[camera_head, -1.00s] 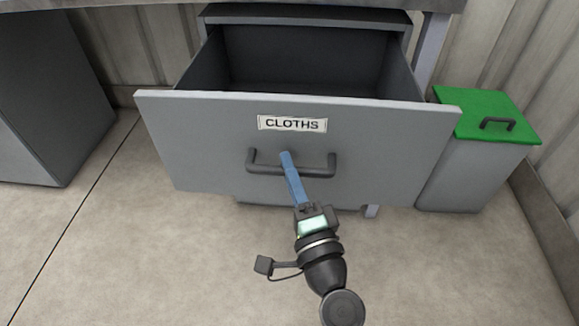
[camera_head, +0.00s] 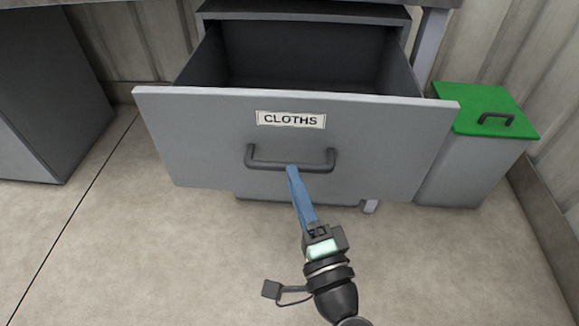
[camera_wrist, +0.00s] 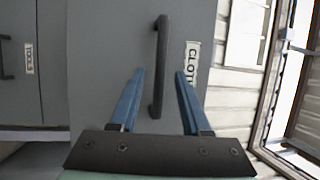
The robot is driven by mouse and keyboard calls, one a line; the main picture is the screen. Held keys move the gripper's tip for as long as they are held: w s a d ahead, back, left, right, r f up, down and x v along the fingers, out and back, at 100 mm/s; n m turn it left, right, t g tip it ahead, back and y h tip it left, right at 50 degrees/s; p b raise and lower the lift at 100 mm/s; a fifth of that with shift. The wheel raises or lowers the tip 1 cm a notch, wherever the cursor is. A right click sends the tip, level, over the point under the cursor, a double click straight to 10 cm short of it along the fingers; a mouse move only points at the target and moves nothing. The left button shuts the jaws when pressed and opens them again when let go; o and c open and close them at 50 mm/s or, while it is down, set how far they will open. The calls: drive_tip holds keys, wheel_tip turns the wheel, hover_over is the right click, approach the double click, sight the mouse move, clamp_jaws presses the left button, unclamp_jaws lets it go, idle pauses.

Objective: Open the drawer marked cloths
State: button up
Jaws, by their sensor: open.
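The grey drawer (camera_head: 210,140) marked CLOTHS stands pulled far out of its cabinet, and its inside looks empty in the head view. Its label (camera_head: 291,119) sits above a dark bar handle (camera_head: 262,163). My gripper (camera_head: 292,170) is just in front of the handle, near its middle. In the wrist view the blue fingers of my gripper (camera_wrist: 158,75) are apart, with the handle (camera_wrist: 160,60) between their lines and nothing held. The drawer front (camera_wrist: 100,60) and part of the label (camera_wrist: 191,65) also show there.
A grey bin with a green lid (camera_head: 490,100) stands right of the drawer. A dark grey cabinet (camera_head: 50,100) stands at the left. The floor (camera_head: 130,250) in front is clear. Another drawer with a label (camera_wrist: 20,70) shows in the wrist view.

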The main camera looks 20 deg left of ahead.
drive_tip(key=v, duration=0.9)
drive_tip(key=shift+p, duration=0.3)
drive_tip(key=shift+w, duration=0.1)
drive_tip(key=w+r+n+t+h+p, duration=0.1)
drive_tip(key=w+r+n, duration=0.2)
drive_tip(key=r, duration=0.6)
drive_tip(key=w+r+n+t+h+p, duration=0.1)
drive_tip(key=w+r+n+t+h, duration=0.15)
drive_tip(key=r, duration=0.65)
drive_tip(key=w+r+n+t+p, duration=0.1)
drive_tip(key=w+r+n, duration=0.3)
drive_tip(key=r, duration=0.6)
drive_tip(key=s+d+r+t+h+p, duration=0.1)
drive_tip(key=s+d+r+t+h, duration=0.15)
drive_tip(key=r, duration=0.55)
drive_tip(key=s+d+r+t+h+p, duration=0.1)
drive_tip(key=s+d+r+t+h, duration=0.2)
drive_tip(key=r, duration=0.5)
drive_tip(key=s+d+r+t+h, duration=0.1)
drive_tip(key=s+r+t+h, duration=0.1)
drive_tip(key=s+r+h, duration=0.45)
wheel_tip(320, 180, up, 39)
drive_tip(key=w+y+p, duration=0.2)
drive_tip(key=y+p, duration=0.1)
drive_tip(key=p, duration=3.5)
drive_tip(key=shift+w+a+f, duration=0.25)
drive_tip(key=shift+w+a, duration=0.1)
drive_tip(key=shift+w, duration=0.05)
